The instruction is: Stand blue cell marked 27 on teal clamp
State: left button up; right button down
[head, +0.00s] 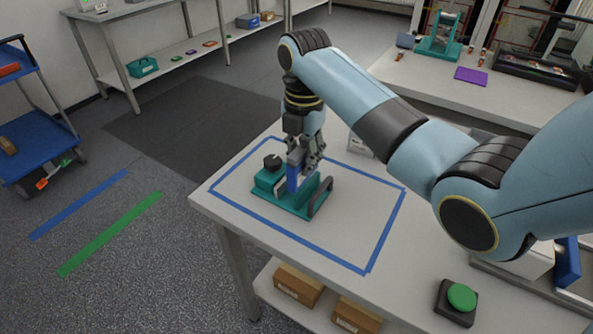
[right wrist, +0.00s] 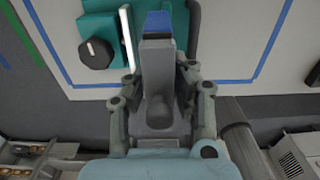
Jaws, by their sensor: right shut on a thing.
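The blue cell (head: 293,176) is upright at the teal clamp (head: 268,190), within the blue-taped rectangle on the table. My right gripper (head: 304,158) points down over the clamp and is shut on the cell's upper part. In the right wrist view, the cell (right wrist: 158,22) shows as a blue end beyond the fingers, beside the teal clamp (right wrist: 98,24) and its black knob (right wrist: 96,54). The fingers hide part of the cell. No number is readable, and I cannot tell whether its bottom touches the clamp. My left gripper is out of view.
Blue tape (head: 240,207) borders a mostly bare part of the table. A green push button (head: 461,297) sits near the front edge. Another teal device (head: 440,46) and a purple pad (head: 470,75) are on the back bench. A blue cart (head: 38,105) stands far left.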

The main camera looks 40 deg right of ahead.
jog(key=shift+w+a+f, duration=0.1)
jog(key=shift+w+f, duration=0.15)
jog(key=shift+w, duration=0.2)
jog(key=shift+w+a+f, duration=0.1)
jog(key=shift+w+f, duration=0.1)
jog(key=shift+w, duration=0.2)
notch_tip(320, 180, down, 4)
jog(key=shift+r, duration=0.1)
jog(key=shift+w, duration=0.1)
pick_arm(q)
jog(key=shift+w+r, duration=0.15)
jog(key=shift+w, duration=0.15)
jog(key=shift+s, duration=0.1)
pick_arm(e)
jog(key=shift+f, duration=0.25)
jog(key=c, duration=1.1)
grip_release()
jog(key=shift+c, duration=0.2)
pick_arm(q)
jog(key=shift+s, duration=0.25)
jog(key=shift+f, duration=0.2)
pick_arm(e)
notch_tip(320, 180, up, 12)
